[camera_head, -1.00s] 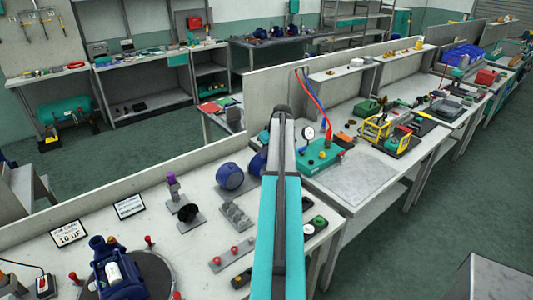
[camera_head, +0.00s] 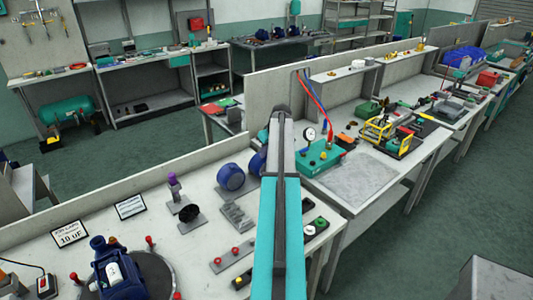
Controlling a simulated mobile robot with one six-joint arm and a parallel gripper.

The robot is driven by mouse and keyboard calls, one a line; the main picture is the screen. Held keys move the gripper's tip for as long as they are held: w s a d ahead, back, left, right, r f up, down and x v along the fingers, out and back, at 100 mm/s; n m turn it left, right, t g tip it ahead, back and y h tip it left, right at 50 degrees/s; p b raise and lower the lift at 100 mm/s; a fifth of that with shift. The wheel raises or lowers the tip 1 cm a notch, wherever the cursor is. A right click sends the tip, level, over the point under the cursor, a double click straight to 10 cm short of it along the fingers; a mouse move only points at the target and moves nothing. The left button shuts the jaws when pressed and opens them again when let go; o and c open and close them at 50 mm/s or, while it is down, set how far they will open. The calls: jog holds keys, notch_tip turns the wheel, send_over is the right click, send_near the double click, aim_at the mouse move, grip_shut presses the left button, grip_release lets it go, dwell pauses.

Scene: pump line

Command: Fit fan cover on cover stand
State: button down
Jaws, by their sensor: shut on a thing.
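Two blue round cup-like parts stand at the back of the near bench. One (camera_head: 231,177) is in full view, and the other (camera_head: 258,161) is partly hidden behind my arm. Either could be the fan cover; I cannot tell which. I cannot make out a cover stand for certain; the space behind my arm is hidden. My arm rises through the middle of the picture, and my gripper is not visible. What it holds does not show either.
A blue motor (camera_head: 119,275) sits on a round turntable at bottom left with red knobs around it. A black fan (camera_head: 189,213), a grey stepped block (camera_head: 237,215) and a red-button plate (camera_head: 232,257) stand nearby. A teal test box (camera_head: 321,157) is right of my arm.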

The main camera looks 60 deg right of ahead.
jog(key=shift+w+d, duration=0.2)
jog(key=shift+w, duration=0.4)
jog(key=c, duration=1.7)
grip_release()
jog(key=shift+p+v, duration=1)
jog(key=shift+v, duration=2.05)
jog(key=shift+a, duration=0.1)
jog(key=shift+b+v, duration=2.15)
jog(key=shift+v, duration=4.75)
